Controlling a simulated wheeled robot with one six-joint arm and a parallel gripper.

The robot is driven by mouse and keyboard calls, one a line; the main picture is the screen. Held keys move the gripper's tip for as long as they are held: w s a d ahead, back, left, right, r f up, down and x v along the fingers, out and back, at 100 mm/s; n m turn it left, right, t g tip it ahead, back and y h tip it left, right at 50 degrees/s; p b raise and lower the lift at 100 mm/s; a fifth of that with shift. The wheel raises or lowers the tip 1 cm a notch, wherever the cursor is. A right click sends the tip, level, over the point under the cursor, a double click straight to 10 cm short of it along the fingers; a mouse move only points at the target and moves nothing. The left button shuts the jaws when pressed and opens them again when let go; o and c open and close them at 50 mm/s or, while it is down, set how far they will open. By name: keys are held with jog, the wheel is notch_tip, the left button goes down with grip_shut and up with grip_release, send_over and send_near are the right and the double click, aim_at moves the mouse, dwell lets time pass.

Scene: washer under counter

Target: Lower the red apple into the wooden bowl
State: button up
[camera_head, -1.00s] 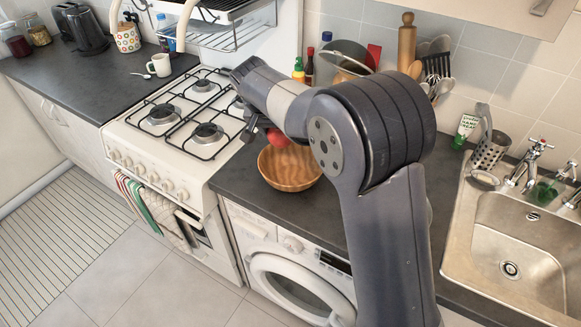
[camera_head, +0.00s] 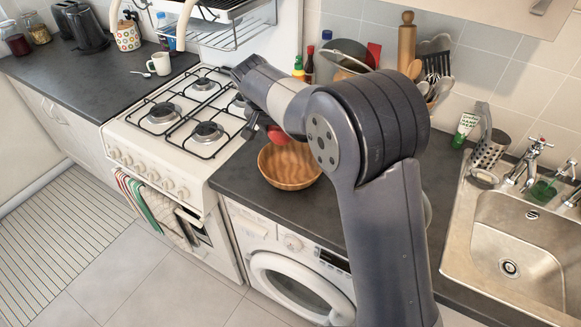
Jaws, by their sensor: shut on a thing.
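The wooden bowl (camera_head: 289,172) stands upright on the dark counter above the washer, just right of the stove. The red apple (camera_head: 278,135) shows over the bowl's back rim, partly hidden by my arm. My gripper (camera_head: 260,127) is partly hidden behind my own wrist, with a dark part of it beside the apple. It is shut on the apple. I cannot tell how high the apple is above the bowl's floor. The bowl's visible inside looks empty.
The white gas stove (camera_head: 180,120) with black grates is left of the bowl. A metal pot (camera_head: 345,58), sauce bottles (camera_head: 309,66) and a utensil holder (camera_head: 436,88) stand at the back wall. The steel sink (camera_head: 515,245) is at the right. The counter in front of the bowl is narrow.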

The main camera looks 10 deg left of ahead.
jog(key=b, duration=0.4)
send_over(280, 168)
jog(key=shift+f, duration=2.85)
jog(key=shift+f+b, duration=1.6)
jog(key=shift+f, duration=0.4)
jog(key=o, duration=1.1)
jog(key=v, duration=1.1)
jog(key=shift+b, duration=0.4)
